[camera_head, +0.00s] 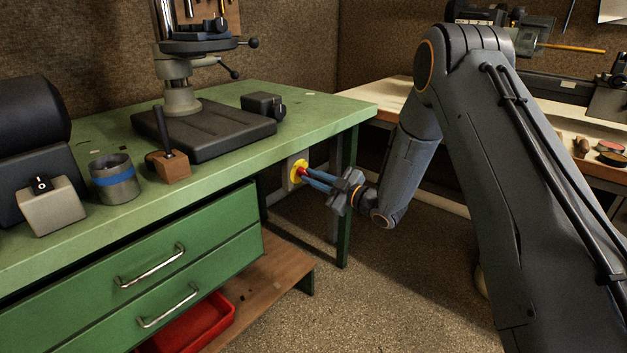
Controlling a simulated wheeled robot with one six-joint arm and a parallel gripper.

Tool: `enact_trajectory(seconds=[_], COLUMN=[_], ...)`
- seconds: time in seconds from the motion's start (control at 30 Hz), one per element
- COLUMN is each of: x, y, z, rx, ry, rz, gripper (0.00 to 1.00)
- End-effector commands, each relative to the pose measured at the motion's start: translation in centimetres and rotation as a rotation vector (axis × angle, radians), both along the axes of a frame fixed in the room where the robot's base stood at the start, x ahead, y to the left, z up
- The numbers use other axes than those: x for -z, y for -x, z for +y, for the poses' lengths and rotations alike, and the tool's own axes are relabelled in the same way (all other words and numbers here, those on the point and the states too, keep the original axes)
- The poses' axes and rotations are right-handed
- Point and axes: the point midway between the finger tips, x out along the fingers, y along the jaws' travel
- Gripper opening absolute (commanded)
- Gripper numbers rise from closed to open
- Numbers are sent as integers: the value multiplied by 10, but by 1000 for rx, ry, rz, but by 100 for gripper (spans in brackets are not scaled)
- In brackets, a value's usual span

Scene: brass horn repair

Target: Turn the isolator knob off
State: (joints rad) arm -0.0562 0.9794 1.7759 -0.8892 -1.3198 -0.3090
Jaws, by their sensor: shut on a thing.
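The isolator knob (302,172) is red on a round yellow plate (294,171). It is mounted on a pale box under the right end of the green bench. My gripper (305,173) reaches in from the right with its blue fingers level. It is shut on the red knob. The fingers hide part of the knob, so I cannot tell which way it is turned.
The green bench (220,120) has drawers (150,262) at the left and a leg (346,200) just behind my gripper. A drill press base (205,128) stands on top. A wooden lower shelf (262,295) juts out below.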

Motion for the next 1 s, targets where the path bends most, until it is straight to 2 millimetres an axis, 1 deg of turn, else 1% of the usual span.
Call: enact_trajectory(seconds=[0.2, 0.4, 0.93, 0.97, 1.0], x=[0, -1, -1, -1, -1], y=[1, 2, 2, 2, 2], z=[2, 2, 3, 3, 3], rx=[-6, -6, -8, -8, -8], ry=[71, 106, 119, 119, 119], rz=[-93, -139, -156, -156, -156], gripper=[0, 0, 0, 16, 23])
